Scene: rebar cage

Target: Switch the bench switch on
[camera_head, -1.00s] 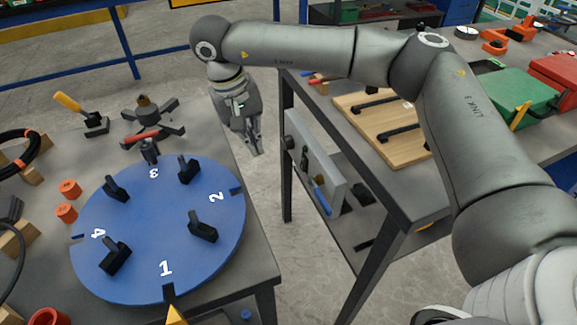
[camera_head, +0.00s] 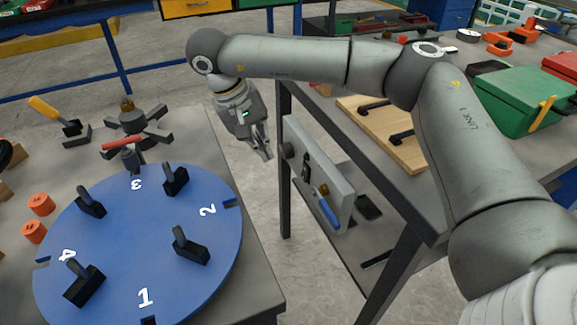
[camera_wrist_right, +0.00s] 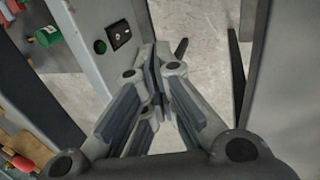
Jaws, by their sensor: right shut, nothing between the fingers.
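A grey upright panel (camera_head: 340,188) is fixed at the near side of the right bench, with a black knob, a dark fitting and a blue lever (camera_head: 329,214) on it. In the right wrist view, a small black switch (camera_wrist_right: 120,34) sits on a grey face at upper left, beside a dark round button (camera_wrist_right: 100,47). Whether it is on or off cannot be told. My right gripper (camera_head: 266,153) hangs in the gap between the benches, left of the panel and apart from it. Its fingers (camera_wrist_right: 155,75) are shut and empty. My left gripper is out of view.
A left table (camera_head: 262,290) bears a blue numbered turntable (camera_head: 135,245) with black upright pieces, and a red-handled tool (camera_head: 122,142). The right bench holds a wooden board (camera_head: 390,140) and a green box (camera_head: 515,95). Floor between the benches is clear.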

